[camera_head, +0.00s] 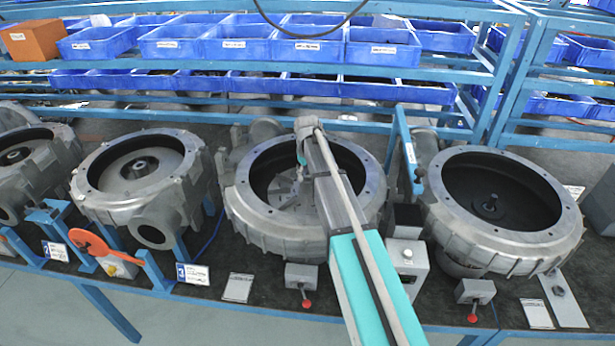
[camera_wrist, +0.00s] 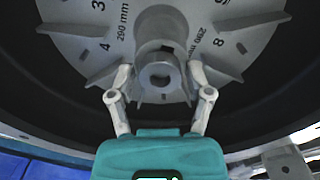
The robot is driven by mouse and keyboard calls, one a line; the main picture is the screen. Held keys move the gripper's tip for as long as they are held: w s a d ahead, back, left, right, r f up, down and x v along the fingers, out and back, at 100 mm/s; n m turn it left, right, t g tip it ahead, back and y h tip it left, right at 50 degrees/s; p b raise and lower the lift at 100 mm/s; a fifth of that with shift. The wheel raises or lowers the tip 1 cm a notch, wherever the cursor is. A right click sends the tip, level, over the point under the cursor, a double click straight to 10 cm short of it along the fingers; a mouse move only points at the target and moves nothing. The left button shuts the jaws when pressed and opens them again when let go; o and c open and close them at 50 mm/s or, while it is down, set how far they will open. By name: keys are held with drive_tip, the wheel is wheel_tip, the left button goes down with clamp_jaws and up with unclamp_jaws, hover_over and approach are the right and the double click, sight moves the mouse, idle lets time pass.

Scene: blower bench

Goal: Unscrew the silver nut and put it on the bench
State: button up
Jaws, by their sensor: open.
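The silver nut (camera_wrist: 160,78) shows in the wrist view as a grey round piece with a dark hole, at the hub of a grey impeller (camera_wrist: 95,17). My gripper (camera_wrist: 160,72) is open, with one finger on each side of the nut and a gap visible on both sides. I cannot tell how far the fingertips are from it in depth. In the head view my arm reaches into the middle blower housing (camera_head: 263,222), and my gripper (camera_head: 300,165) is over the impeller inside. My arm hides part of the impeller, and I cannot make out the nut there.
Similar blower housings stand on the left (camera_head: 100,200) and right (camera_head: 440,218). The dark bench (camera_head: 262,290) has some free room at its front, between control boxes and white cards (camera_head: 238,288). Blue bins (camera_head: 306,50) fill the shelves behind. The housing's rim surrounds my gripper.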

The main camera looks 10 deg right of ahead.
drive_tip(key=m, duration=0.4)
drive_tip(key=shift+m, duration=2.4)
clamp_jaws()
drive_tip(key=n, duration=1.2)
drive_tip(key=shift+n, duration=0.4)
drive_tip(key=n, duration=1.2)
drive_tip(key=shift+r, duration=0.1)
